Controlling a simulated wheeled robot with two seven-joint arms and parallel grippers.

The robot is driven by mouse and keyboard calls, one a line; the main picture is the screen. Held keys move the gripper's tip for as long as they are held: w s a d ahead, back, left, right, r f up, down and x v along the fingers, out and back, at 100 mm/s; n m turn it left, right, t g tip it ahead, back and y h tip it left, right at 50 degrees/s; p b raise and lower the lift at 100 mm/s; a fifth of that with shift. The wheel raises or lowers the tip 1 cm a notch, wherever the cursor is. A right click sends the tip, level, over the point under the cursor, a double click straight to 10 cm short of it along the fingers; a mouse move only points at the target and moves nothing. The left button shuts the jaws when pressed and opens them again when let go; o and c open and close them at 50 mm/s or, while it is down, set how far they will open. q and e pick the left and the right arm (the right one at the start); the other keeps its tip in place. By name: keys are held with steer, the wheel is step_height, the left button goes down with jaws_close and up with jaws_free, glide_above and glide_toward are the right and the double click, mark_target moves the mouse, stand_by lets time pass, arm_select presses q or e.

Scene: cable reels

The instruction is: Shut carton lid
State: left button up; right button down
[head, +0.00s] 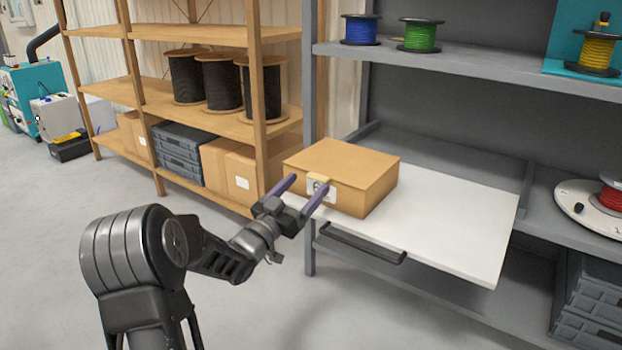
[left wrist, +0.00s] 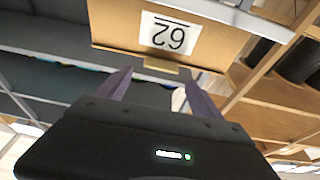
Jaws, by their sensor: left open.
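The brown carton (head: 345,176) sits on the white pull-out shelf (head: 450,222), and its lid (head: 342,163) looks flat and down on top. A white label and a small yellowish tab (head: 319,181) are on its front face. My left gripper (head: 307,188) is in front of that face, its two purple fingers apart and pointing at the carton, with nothing between them that I can make out. In the left wrist view the carton front (left wrist: 120,22) shows label "62" upside down, with the tab (left wrist: 160,65) just beyond the open fingers (left wrist: 155,85). My right gripper is not in view.
The pull-out shelf has a dark handle (head: 362,243) below its front edge. Wooden shelving (head: 190,95) with black reels stands behind left. Coloured reels stand on the grey rack (head: 480,68), and a red reel (head: 608,197) lies at right. The shelf right of the carton is bare.

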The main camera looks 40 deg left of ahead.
arm_select(q)
steer(key=v, duration=0.4)
steer(key=shift+s+p, duration=0.1)
steer(key=shift+p, duration=0.2)
steer(key=shift+f, duration=0.1)
